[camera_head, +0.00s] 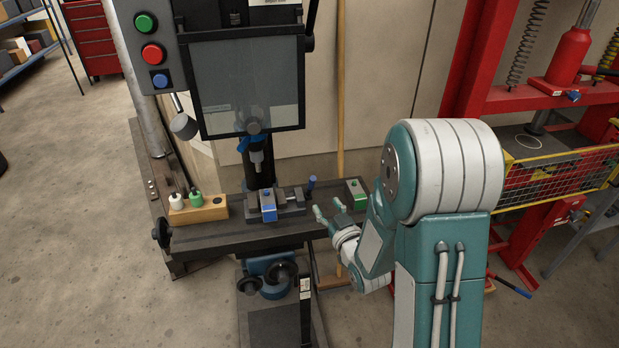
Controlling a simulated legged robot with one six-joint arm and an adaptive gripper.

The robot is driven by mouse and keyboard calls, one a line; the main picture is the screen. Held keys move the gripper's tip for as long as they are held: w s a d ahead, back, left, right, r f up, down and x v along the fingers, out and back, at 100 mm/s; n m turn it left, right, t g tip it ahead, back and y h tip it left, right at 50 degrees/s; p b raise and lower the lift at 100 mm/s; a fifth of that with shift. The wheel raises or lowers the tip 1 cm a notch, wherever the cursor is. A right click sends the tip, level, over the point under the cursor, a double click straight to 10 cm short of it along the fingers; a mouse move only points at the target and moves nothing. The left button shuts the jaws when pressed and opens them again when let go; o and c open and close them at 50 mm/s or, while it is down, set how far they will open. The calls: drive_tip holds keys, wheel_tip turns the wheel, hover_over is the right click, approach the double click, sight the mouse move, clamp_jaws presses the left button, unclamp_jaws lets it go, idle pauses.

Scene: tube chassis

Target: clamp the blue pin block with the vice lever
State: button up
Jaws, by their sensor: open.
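The blue pin block (269,205) sits upright in the dark vice (290,208) on the machine table. My gripper (328,211) is open and empty at the table's front edge, to the right of the vice and below the lever. It looks apart from both. Whether the vice jaws touch the block is too small to tell.
A wooden holder (200,212) with a white and a green-topped piece is at the table's left. A green block (356,193) lies at the right. The drill press head with its clear guard (248,85) hangs above the vice. A red press frame stands right.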

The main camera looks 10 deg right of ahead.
sight(313, 185)
drive_tip(key=w, duration=0.3)
drive_tip(key=w+a, duration=0.1)
drive_tip(key=w, duration=0.5)
drive_tip(key=shift+w+a, duration=0.35)
drive_tip(key=shift+w, duration=0.05)
clamp_jaws()
